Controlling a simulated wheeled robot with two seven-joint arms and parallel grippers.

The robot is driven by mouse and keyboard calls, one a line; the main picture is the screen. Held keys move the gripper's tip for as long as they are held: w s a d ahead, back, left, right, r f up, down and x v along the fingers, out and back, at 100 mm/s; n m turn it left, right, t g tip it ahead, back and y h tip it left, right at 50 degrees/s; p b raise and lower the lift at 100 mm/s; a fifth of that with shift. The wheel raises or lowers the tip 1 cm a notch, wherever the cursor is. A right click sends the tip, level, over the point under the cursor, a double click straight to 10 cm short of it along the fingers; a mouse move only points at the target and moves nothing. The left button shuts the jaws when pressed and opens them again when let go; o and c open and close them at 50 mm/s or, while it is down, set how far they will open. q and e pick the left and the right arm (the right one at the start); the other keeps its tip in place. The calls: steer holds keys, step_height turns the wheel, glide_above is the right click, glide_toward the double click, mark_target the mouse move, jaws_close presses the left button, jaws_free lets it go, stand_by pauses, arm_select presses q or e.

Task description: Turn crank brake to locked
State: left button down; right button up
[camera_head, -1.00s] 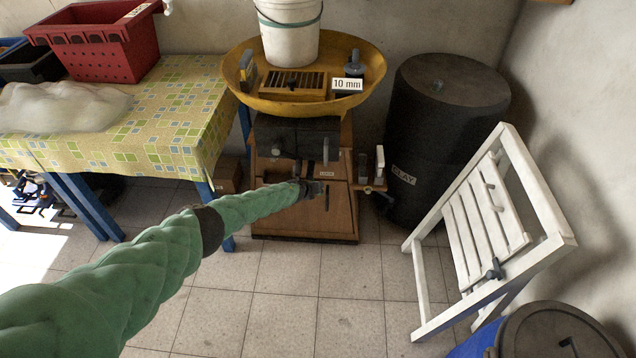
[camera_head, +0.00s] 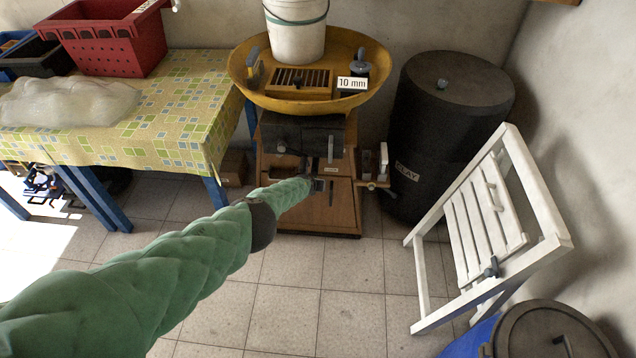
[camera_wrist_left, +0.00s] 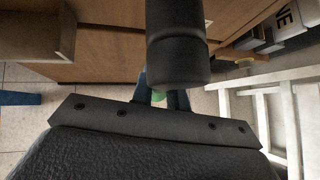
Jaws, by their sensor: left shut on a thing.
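A wooden machine cabinet (camera_head: 270,200) stands below a yellow pan, with a dark box, small levers and a label on its front. My green-sleeved left arm reaches its front. My left gripper (camera_head: 318,185) is shut there on a dark handle, whose details are too small to tell in the head view. In the left wrist view a dark cylindrical handle (camera_wrist_left: 178,50) stands close in front of the gripper body. A crank-like part (camera_head: 383,162) with a pale upright grip and brass shaft sticks out at the cabinet's right side. Brake markings cannot be read. My right gripper is not in view.
The yellow pan (camera_head: 240,75) holds a white bucket (camera_head: 297,42) and a slatted box. A black clay drum (camera_head: 450,130) and white folding chair (camera_head: 420,270) stand right. A cloth-covered table (camera_head: 190,120) with a red crate (camera_head: 110,50) stands left.

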arm_select(q)
steer(key=shift+s+d+f, duration=0.15)
steer(key=shift+s+f, duration=0.35)
steer(key=shift+f, duration=0.05)
steer(key=c, duration=1.4)
jaws_free()
steer(key=shift+w, duration=0.2)
steer(key=shift+a+r, duration=0.1)
steer(key=shift+a, duration=0.1)
steer(key=shift+r, duration=0.1)
